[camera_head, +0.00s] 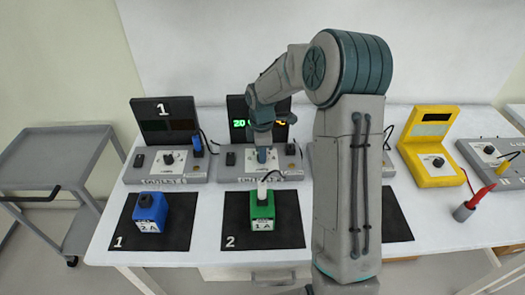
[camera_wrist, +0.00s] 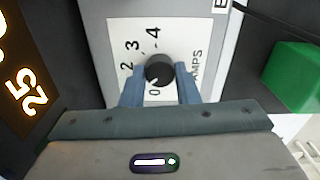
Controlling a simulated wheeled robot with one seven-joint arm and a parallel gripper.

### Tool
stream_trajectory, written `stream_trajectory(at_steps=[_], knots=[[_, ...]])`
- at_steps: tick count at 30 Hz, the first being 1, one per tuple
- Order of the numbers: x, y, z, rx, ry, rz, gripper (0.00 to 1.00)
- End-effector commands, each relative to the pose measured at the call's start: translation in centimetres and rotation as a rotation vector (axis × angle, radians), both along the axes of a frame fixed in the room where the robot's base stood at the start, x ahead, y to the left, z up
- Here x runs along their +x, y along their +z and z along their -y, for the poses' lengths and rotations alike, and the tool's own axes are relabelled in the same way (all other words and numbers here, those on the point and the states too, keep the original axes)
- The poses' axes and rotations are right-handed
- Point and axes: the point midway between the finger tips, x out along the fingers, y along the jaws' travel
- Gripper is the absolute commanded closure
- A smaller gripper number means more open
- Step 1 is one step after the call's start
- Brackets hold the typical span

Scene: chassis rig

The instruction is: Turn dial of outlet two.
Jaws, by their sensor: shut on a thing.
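Outlet two (camera_head: 228,175) is the grey unit at the middle of the table, with an upright display panel (camera_head: 236,104) showing green and orange digits. Its dial (camera_wrist: 160,68) is a round black knob on a white plate (camera_wrist: 117,32) marked 0, 2, 3, 4 and AMPS. My gripper (camera_wrist: 160,82) is shut on the dial, with one blue finger on each side of it. In the head view my gripper (camera_head: 262,156) points down onto the outlet and hides the dial. The dial's exact setting is too small to read.
A green box (camera_head: 262,208) marked 1 A stands on mat 2 (camera_head: 240,238), with a plug and cord at its top. A blue box (camera_head: 152,208) marked 2 A stands on mat 1 (camera_head: 125,232), before outlet one (camera_head: 140,176). A yellow meter (camera_head: 430,170) stands right. My arm hides much of the third outlet.

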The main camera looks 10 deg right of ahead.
Motion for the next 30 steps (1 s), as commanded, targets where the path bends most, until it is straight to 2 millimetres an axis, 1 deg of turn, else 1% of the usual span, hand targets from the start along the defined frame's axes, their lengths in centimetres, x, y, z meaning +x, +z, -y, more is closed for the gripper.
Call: stream_trajectory(at_steps=[9,10,11,12,20,23,26,30], knots=[[0.1,0.1,-0.1,0.001,0.001,0.003,0.94],[0.1,0.1,-0.1,0.001,0.001,0.003,0.63],[0.1,0.1,-0.1,0.001,0.001,0.003,0.55],[0.1,0.1,-0.1,0.001,0.001,0.003,0.50],[0.0,0.1,0.0,0.000,-0.001,0.001,0.50],[0.1,0.6,0.0,0.000,-0.001,0.002,0.50],[0.1,1.9,0.0,-0.001,-0.001,0.005,0.50],[0.1,4.9,0.0,0.000,-0.002,0.007,0.50]])
